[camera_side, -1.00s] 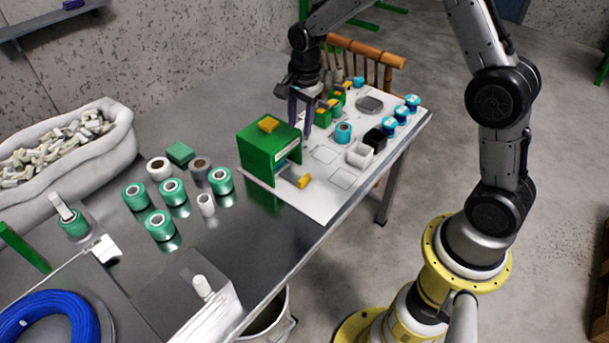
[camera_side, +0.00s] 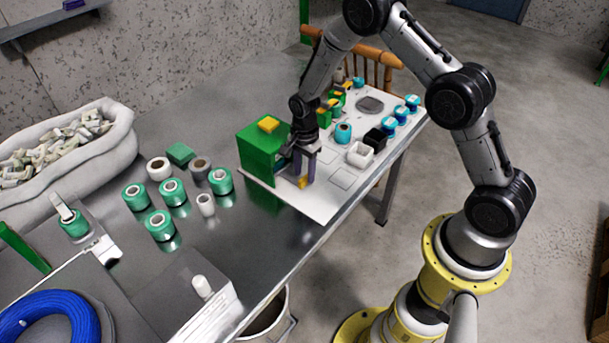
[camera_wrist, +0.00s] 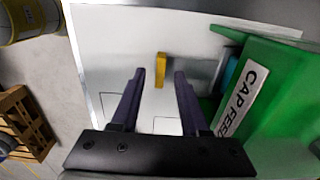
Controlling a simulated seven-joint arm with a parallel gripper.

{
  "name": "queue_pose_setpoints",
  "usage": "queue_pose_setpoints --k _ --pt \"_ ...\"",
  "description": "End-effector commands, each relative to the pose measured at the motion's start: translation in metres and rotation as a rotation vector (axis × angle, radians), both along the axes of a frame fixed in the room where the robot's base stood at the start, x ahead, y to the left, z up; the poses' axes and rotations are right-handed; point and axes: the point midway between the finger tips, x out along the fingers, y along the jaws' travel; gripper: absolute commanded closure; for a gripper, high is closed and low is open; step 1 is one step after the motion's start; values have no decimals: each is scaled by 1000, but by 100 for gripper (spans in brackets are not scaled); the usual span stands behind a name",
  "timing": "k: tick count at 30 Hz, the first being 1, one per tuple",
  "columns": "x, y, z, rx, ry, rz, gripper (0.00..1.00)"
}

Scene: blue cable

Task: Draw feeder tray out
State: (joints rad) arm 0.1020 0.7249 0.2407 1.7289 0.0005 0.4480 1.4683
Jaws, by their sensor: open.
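The green cap feeder (camera_side: 262,148) stands on the white mat, with a yellow block on top. In the wrist view its green body (camera_wrist: 272,85) carries a "CAP FEED" label. The grey feeder tray (camera_wrist: 193,73) sticks out of its open front, with a yellow handle (camera_wrist: 160,70) at the tray's outer end. The handle also shows low beside the fingers in the side view (camera_side: 302,182). My gripper (camera_wrist: 160,72) is open, and its two purple fingers stand on either side of the handle in the picture. I cannot tell whether either finger touches it.
The white mat (camera_side: 325,207) has bare room in front of the feeder. Several green spools (camera_side: 160,225) stand on the metal table to the left.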

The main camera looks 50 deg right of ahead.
Motion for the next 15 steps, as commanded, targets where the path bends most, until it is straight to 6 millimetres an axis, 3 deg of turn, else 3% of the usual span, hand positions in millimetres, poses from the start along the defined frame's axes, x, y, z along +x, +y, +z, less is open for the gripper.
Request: queue_pose_setpoints --k 6,15 --pt "0 0 -17 0 0 0 55" --pt "0 0 -19 0 -2 0 55"
